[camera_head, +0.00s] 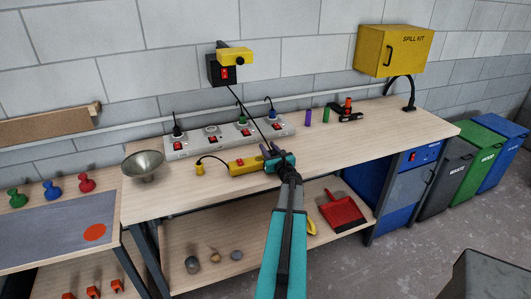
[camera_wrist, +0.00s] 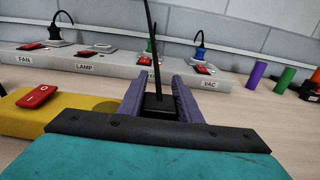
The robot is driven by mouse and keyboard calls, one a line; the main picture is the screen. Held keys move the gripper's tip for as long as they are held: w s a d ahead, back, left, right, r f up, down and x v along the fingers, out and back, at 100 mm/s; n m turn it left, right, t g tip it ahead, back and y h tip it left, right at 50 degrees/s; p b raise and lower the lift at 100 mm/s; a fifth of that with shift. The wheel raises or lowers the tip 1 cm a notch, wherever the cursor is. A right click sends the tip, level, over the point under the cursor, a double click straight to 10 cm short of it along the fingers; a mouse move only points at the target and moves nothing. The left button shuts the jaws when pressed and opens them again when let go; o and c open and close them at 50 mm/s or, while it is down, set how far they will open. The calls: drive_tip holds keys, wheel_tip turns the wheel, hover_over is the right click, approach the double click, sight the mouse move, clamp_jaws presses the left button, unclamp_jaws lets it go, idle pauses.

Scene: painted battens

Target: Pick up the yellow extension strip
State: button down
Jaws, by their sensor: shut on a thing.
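The yellow extension strip (camera_head: 243,166) lies on the wooden bench, left of my gripper (camera_head: 273,157). It has a red rocker switch, and a short black cord runs from its left end to a yellow plug (camera_head: 199,168). In the wrist view the yellow strip (camera_wrist: 75,104) is at the left, partly hidden behind my gripper. My gripper (camera_wrist: 160,100) is shut with its purple-grey fingers on either side of a black plug (camera_wrist: 158,103), whose black cord rises upward. I cannot tell whether this plug touches the strip.
A long grey-white socket strip (camera_head: 220,138) with several plugs and red switches runs behind. A metal bowl-shaped thing (camera_head: 143,165) stands left. Purple and green cylinders (camera_head: 326,115) stand at the right. The black cord comes from a black wall box (camera_head: 222,70). Bare bench (camera_head: 345,148) lies right.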

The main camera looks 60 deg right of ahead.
drive_tip(key=shift+r+b, duration=0.6)
drive_tip(key=shift+r, duration=0.7)
drive_tip(key=shift+s+a+r, duration=0.15)
drive_tip(key=shift+r, duration=0.15)
drive_tip(key=s+a+r+b, duration=0.1)
drive_tip(key=s+a+b, duration=0.1)
drive_tip(key=s+a, duration=0.6)
drive_tip(key=shift+s+a+r, duration=0.25)
drive_tip(key=shift+s+a, duration=0.15)
drive_tip(key=shift+a, duration=0.55)
drive_tip(key=shift+a, duration=0.1)
drive_tip(key=s+a+p, duration=0.1)
drive_tip(key=p, duration=0.4)
drive_tip(key=shift+r, duration=0.1)
drive_tip(key=shift+s+p, duration=0.1)
drive_tip(key=shift+p, duration=0.5)
